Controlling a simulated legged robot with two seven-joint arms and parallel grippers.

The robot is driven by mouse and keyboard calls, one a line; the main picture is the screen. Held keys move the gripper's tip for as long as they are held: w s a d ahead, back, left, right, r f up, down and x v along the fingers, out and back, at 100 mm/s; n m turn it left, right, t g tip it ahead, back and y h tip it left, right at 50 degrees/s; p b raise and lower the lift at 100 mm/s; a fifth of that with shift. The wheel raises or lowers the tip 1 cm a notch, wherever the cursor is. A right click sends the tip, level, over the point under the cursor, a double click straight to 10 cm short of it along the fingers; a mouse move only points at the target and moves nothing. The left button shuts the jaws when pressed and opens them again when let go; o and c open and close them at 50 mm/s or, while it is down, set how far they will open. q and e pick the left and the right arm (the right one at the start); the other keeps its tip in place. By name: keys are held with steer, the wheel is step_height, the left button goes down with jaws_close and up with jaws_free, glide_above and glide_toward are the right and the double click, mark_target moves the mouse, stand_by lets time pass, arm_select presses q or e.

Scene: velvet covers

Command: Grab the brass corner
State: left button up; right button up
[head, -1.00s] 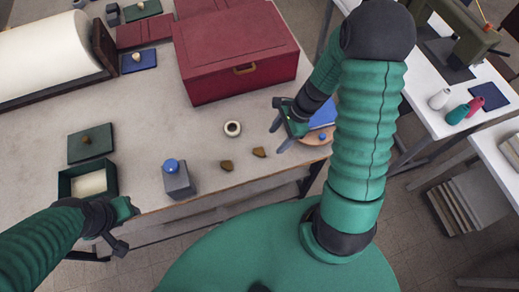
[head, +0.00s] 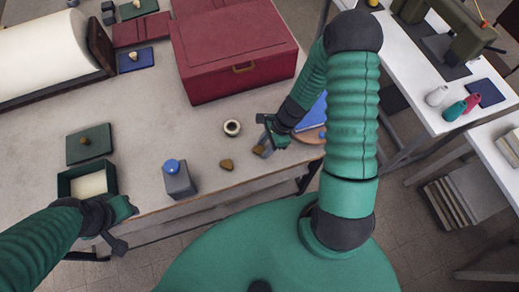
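Two small brass-brown corner pieces lie near the table's front edge: a left one (head: 226,164) and a right one (head: 259,150). My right gripper (head: 265,139) is just above and beside the right piece, its fingers apart. One finger partly overlaps that piece in the picture, and I cannot tell whether they touch. My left gripper (head: 121,226) is open and empty, in front of the table edge at the lower left.
A white ring-shaped roll (head: 232,128) stands behind the pieces. A grey block with a blue knob (head: 177,181) is to their left. A large red box (head: 235,55) stands behind. A blue item (head: 314,116) lies right of my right gripper. Bare tabletop lies between.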

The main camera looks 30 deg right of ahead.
jaws_close()
steer(key=shift+r, duration=0.1)
